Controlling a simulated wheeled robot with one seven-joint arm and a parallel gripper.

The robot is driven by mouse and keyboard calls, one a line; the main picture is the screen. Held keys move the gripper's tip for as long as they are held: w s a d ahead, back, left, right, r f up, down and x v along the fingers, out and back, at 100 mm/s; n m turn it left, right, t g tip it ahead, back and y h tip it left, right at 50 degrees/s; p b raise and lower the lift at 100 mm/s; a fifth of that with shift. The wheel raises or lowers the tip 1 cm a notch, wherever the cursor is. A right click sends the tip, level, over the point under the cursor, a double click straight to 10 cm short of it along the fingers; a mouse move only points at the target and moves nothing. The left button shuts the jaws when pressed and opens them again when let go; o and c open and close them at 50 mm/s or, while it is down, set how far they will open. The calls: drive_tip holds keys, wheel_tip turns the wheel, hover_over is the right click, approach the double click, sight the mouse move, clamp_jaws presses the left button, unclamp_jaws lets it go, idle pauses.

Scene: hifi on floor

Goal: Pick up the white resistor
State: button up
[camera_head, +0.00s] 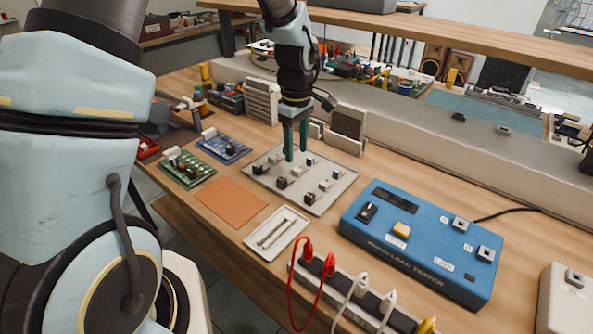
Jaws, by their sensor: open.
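A grey tray (339,195) on the bench holds several small parts, some white or pale, some black, some blue. One white part (297,170) lies just below my gripper's fingertips in the picture, and another white part (325,185) lies further right on the tray. They are too small to tell which is the white resistor. My gripper (296,155) points down over the back middle of the tray, with its two green fingers apart. I see nothing held between the fingers. I cannot tell whether the fingertips touch the tray.
A blue lead tester (420,240) stands right of the tray. In front are a small white tray (277,232) and a power strip (345,297) with plugs and cables. An orange mat (230,200) and circuit boards (188,168) lie left. A dark panel (347,124) stands behind.

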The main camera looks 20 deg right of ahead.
sight(296, 169)
drive_tip(key=shift+s+f+p, duration=0.15)
drive_tip(key=shift+f+p, duration=0.9)
drive_tip(key=shift+f, duration=1.75)
drive_tip(key=shift+c, duration=0.2)
clamp_jaws()
